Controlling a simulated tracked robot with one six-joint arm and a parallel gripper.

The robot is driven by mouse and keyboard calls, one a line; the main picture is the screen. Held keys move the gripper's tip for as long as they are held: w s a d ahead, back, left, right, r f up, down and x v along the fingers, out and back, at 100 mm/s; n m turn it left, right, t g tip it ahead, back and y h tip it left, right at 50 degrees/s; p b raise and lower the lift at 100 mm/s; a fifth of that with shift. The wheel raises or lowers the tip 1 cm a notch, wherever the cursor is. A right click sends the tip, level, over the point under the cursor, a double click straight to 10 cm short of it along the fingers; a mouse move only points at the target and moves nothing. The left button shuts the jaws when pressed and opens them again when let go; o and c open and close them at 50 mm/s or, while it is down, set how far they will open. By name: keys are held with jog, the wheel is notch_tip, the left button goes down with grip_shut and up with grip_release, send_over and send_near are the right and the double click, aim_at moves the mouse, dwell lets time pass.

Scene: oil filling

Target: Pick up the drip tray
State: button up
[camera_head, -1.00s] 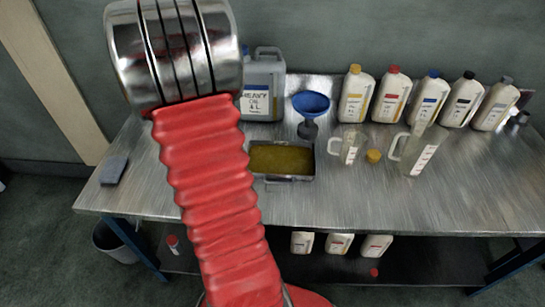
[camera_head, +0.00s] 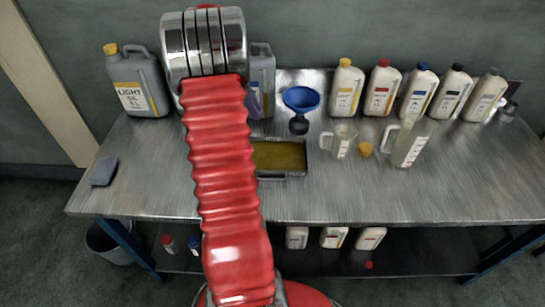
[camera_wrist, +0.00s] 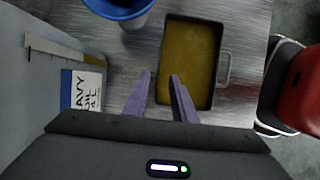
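The drip tray (camera_head: 279,176) is a dark rectangular pan with yellow-brown oil in it, on the metal bench. My arm covers its left end in the head view. In the wrist view the drip tray (camera_wrist: 213,101) lies ahead of my fingers, with a metal handle on its right side. My gripper (camera_wrist: 160,78) is open, its two purple-grey fingers apart with nothing held between them. The right fingertip overlaps the tray's left edge in the picture; I cannot tell its height above the tray.
A blue funnel (camera_head: 301,99) stands just behind the tray. A heavy oil can (camera_wrist: 84,90) is close to my left finger. A clear jug (camera_head: 342,141), a yellow cap (camera_head: 365,149) and a taller jug (camera_head: 408,146) stand to the right. Several oil bottles line the back.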

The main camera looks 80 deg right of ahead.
jog(key=x, duration=0.7)
jog(key=shift+s+f, duration=0.2)
jog(key=shift+f, duration=0.15)
jog(key=shift+x, duration=2.65)
jog(key=shift+s+d, duration=0.1)
jog(key=shift+d, duration=0.1)
jog(key=shift+c, duration=0.7)
grip_shut()
